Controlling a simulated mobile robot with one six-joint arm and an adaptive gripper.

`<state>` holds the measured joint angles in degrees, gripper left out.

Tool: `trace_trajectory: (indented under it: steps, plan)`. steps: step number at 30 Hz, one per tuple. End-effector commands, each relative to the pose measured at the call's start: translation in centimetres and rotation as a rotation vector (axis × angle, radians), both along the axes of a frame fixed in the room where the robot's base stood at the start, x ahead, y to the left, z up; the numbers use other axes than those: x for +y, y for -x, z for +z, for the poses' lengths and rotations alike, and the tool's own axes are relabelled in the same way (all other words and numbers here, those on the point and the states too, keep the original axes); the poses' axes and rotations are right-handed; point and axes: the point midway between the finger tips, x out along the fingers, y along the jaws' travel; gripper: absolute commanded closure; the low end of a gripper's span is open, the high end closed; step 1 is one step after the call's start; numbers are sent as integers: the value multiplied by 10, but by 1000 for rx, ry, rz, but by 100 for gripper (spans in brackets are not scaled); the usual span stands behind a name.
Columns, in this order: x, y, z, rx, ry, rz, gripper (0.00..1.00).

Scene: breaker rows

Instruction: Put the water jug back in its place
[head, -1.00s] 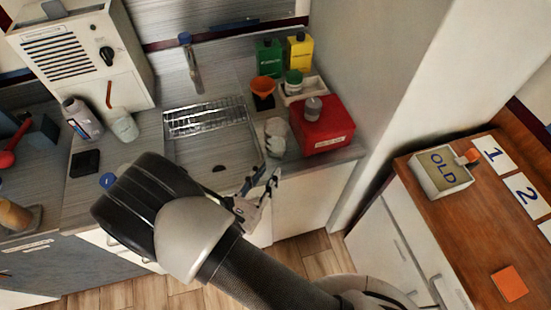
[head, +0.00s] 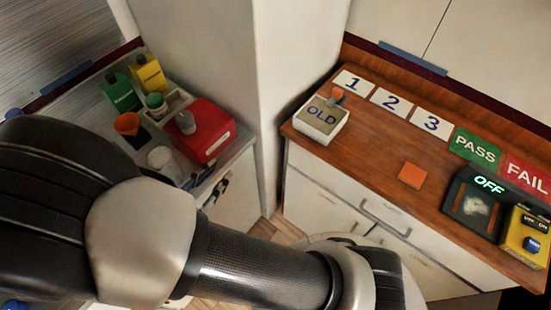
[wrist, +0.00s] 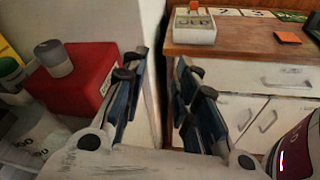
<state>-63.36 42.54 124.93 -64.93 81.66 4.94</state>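My gripper (wrist: 162,100) is open and empty in the wrist view, its blue-padded fingers spread apart with a pale wall and floor gap behind them. In the head view it shows only in part (head: 214,190), by the counter's front edge, beside a pale translucent vessel (head: 163,160). This vessel may be the water jug. It stands on the counter in front of the red box (head: 204,132), partly hidden by my arm. The jug's place cannot be told from these frames.
Green (head: 121,94) and yellow (head: 149,74) bottles stand behind the red box. To the right, a wooden cabinet top (head: 365,150) holds an OLD box (head: 322,114), number cards, an orange square (head: 411,175) and a dark OFF device (head: 478,207). A pale column (head: 215,65) separates the two surfaces.

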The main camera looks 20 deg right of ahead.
Motion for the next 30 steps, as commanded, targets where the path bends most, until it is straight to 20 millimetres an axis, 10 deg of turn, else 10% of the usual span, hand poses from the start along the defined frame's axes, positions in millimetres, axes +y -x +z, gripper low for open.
trace_trajectory:
  steps: [6,12,30]
  plan:
    - [-95,25,51,-27,-401,-503,73]
    - [-141,68,78,-120,-800,-883,73]
    - [-151,114,150,-651,-1801,-1338,73]
